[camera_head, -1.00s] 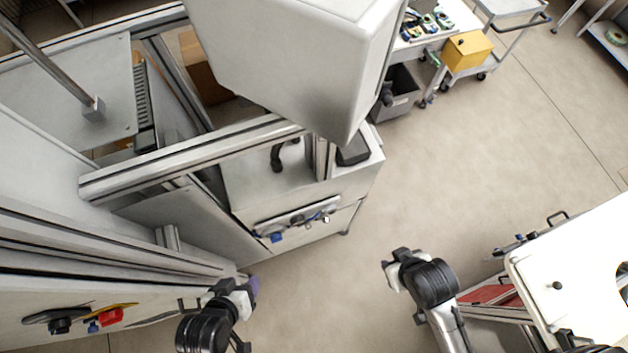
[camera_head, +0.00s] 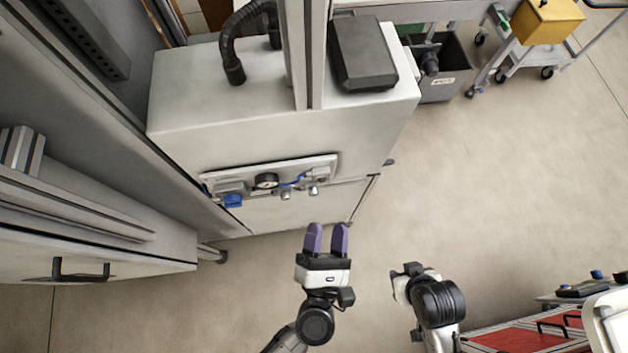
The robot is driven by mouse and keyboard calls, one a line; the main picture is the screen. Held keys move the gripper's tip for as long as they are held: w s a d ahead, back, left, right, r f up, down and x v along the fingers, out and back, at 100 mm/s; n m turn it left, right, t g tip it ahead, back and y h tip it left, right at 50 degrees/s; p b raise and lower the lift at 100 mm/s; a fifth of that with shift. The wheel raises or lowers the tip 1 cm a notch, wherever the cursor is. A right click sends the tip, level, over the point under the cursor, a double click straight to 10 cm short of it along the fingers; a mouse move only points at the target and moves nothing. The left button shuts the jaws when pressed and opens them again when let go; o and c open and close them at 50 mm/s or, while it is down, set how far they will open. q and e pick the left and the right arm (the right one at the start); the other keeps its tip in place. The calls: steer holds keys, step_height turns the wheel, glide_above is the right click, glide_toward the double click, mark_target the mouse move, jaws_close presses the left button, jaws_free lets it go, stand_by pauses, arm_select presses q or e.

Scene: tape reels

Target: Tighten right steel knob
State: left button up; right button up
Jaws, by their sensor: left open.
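A panel (camera_head: 270,172) on the front of the pale cabinet carries a round gauge, blue fittings and two small steel knobs. The right steel knob (camera_head: 314,189) sits near the panel's right end, and the left steel knob (camera_head: 286,194) is beside it. My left gripper (camera_head: 326,240) is open and empty, its two purple fingers pointing up the picture toward the panel. It shows just below the right knob and does not touch it. My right gripper (camera_head: 402,284) is at lower right, away from the panel; its fingers cannot be made out.
The cabinet (camera_head: 240,110) has a black hose (camera_head: 232,55) and a dark box (camera_head: 361,55) on top. A grey machine with a black handle (camera_head: 81,272) stands at left. A red-drawer cart (camera_head: 515,340) is at lower right.

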mark_target(314, 195)
arm_select(q)
step_height(314, 195, down, 14)
steer(key=s+n+g+y+b, duration=0.2)
steer(key=n+g+y+b, duration=0.1)
steer(key=n+y+b, duration=0.5)
steer(key=w, duration=0.4)
steer(key=w+a+h, duration=0.1)
steer(key=w, duration=0.4)
steer(key=w+a+h, duration=0.1)
steer(key=w, duration=0.3)
steer(key=shift+w+a+r+n, duration=0.1)
steer(key=shift+w+a+n, duration=0.1)
steer(key=shift+n, duration=0.2)
arm_select(e)
step_height(314, 195, down, 10)
steer(key=shift+f, duration=0.25)
steer(key=shift+d, duration=0.15)
arm_select(q)
steer(key=shift+c, duration=0.2)
